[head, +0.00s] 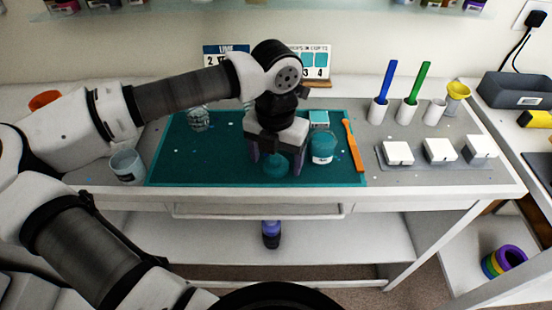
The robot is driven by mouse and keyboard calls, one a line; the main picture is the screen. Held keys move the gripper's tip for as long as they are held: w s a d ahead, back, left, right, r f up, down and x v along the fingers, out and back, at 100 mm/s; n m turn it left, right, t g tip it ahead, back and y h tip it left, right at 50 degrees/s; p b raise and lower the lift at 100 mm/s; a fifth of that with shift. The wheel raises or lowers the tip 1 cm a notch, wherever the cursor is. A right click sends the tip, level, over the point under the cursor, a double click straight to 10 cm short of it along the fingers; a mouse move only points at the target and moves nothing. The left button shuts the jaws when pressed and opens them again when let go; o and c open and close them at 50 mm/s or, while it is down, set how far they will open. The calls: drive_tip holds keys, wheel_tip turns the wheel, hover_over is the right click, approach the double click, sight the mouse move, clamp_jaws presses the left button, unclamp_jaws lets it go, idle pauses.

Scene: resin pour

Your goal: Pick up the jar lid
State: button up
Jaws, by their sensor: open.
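A round teal thing, which looks like the jar lid (276,167), lies on the dark green mat (195,160) near its front edge. My gripper (277,162) points down right over it, with one finger to its left and one to its right. The fingers are open; I cannot tell whether they touch it. The palm hides the lid's far side. A clear jar with teal contents (322,148) stands upright just right of my gripper, close to the right finger.
An orange-handled tool (353,146) lies right of the jar. A glass jar (199,120) stands at the mat's back left and a grey cup (126,167) left of the mat. White blocks (440,150) sit on a grey tray at right. The mat's left half is mostly clear.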

drive_tip(key=c, duration=1)
